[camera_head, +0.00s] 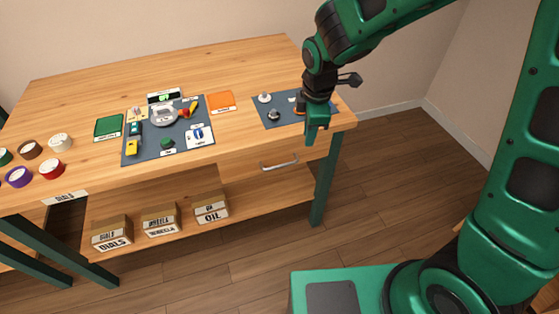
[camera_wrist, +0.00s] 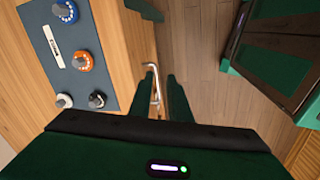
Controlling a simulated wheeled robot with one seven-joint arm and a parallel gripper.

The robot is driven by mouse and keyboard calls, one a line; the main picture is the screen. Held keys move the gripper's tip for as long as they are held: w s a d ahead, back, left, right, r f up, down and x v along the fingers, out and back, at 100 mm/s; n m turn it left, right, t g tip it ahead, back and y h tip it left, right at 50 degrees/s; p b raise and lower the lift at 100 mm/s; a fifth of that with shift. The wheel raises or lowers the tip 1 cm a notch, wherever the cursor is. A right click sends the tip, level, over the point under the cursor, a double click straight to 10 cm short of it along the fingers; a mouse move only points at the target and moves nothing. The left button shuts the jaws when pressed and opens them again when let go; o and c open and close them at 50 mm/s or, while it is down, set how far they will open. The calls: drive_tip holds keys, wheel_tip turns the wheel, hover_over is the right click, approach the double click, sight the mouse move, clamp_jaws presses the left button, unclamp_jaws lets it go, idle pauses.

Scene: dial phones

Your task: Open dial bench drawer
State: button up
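The bench drawer (camera_head: 243,177) is a wooden front under the right part of the bench top, and it looks shut. Its metal bar handle (camera_head: 279,165) is in clear view in the head view. My gripper (camera_head: 311,138) points down just past the bench's front edge, to the right of and above the handle. In the wrist view my gripper (camera_wrist: 157,88) has its two green fingers apart, and the handle (camera_wrist: 153,78) shows between them. Nothing is held. I cannot tell whether the fingers are level with the handle or short of it.
A dark mat with dials (camera_wrist: 82,62) lies on the bench top (camera_head: 85,85) beside my gripper. A larger mat (camera_head: 143,152) holds several small items. Boxes (camera_head: 161,220) stand on the lower shelf. A green bench leg (camera_head: 326,180) is right of the handle. The floor in front is clear.

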sight(280, 167)
drive_tip(key=a+f+n, duration=0.3)
drive_tip(key=a+f, duration=0.1)
drive_tip(key=a, duration=0.3)
drive_tip(key=shift+y, duration=0.3)
drive_tip(key=f, duration=0.3)
drive_tip(key=w+f, duration=0.1)
drive_tip(key=f, duration=0.5)
drive_tip(key=shift+w+a+f, duration=0.25)
drive_tip(key=shift+w+a, duration=0.05)
drive_tip(key=shift+w, duration=0.1)
